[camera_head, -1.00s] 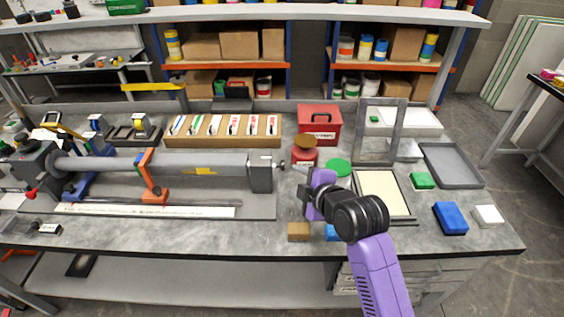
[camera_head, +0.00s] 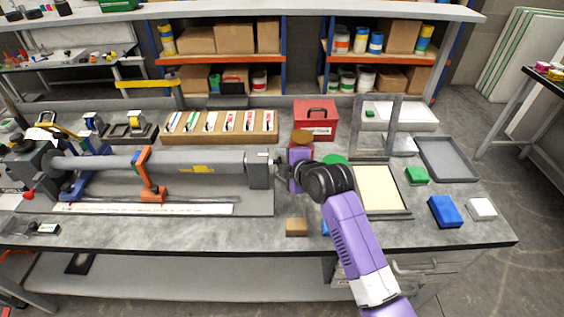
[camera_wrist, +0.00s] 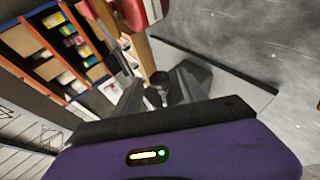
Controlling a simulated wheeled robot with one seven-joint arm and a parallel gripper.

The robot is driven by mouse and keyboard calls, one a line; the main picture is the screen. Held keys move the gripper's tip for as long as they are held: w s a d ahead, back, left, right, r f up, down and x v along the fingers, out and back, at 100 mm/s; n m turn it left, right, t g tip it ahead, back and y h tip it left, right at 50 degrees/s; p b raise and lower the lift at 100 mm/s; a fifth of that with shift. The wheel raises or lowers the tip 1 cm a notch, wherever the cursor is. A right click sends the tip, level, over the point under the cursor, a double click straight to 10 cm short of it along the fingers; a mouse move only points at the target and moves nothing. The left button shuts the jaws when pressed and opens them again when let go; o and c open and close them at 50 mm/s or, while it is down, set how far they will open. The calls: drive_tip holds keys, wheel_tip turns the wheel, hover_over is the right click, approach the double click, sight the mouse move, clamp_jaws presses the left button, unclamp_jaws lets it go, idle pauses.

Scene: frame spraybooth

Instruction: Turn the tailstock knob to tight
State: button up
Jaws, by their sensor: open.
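The grey tailstock block (camera_head: 259,170) stands at the right end of the long grey tube on the bench. Its knob is on the block's right face, mostly hidden by my gripper (camera_head: 279,163) in the head view. My gripper points left at that face, with its fingertips close to it. In the wrist view, a small dark round knob (camera_wrist: 160,79) shows between the grey fingers of my gripper (camera_wrist: 162,92). The fingers are open around or just short of it. I cannot tell whether they touch it.
An orange clamp arm (camera_head: 148,172) holds the grey tube (camera_head: 200,161). A wooden block (camera_head: 296,227) lies near the bench's front edge.

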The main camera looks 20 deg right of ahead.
clamp_jaws()
drive_tip(key=shift+w+r, duration=0.1)
idle(0.3)
drive_tip(key=g, duration=0.3)
drive_tip(key=w+m+g+y+b, duration=0.1)
drive_tip(key=g, duration=0.2)
drive_tip(key=m+g+y, duration=0.1)
drive_tip(key=g, duration=0.2)
drive_tip(key=shift+w+d+r+g, duration=0.15)
drive_tip(key=shift+w+d+g, duration=0.05)
drive_tip(key=shift+g, duration=0.2)
drive_tip(key=shift+r+g+b, duration=0.1)
drive_tip(key=shift+g+b, duration=0.2)
drive_tip(key=shift+b, duration=0.35)
